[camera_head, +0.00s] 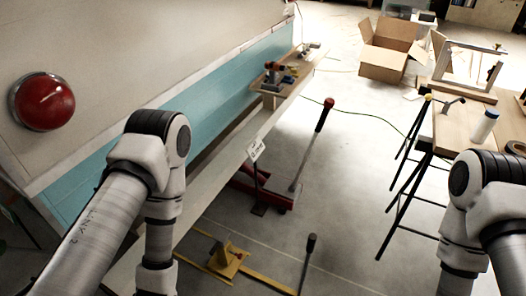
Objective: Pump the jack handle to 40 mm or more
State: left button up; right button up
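A red floor jack (277,198) stands on the concrete floor beside the camper's lower edge, partly hidden under the sill. A grey handle (309,147) rises from its right end, tilted up and to the right, with a red and black grip at the top. Nothing touches the handle. A white tag with print too small to read (255,149) hangs by the sill above the jack. My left arm comes in at the left and my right arm at the right. Both run out of the bottom of the picture, so neither gripper shows.
A yellow wooden stand (227,260) and an upright black-topped rod (308,250) are on the floor in front. A workbench (455,128) with a white bottle (484,126) stands at right. A cardboard box (388,52) lies behind. Floor between jack and bench is mostly clear.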

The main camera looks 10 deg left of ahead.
aim_at(324, 113)
jog(key=i+l+u, duration=1.1)
jog(key=l, duration=0.3)
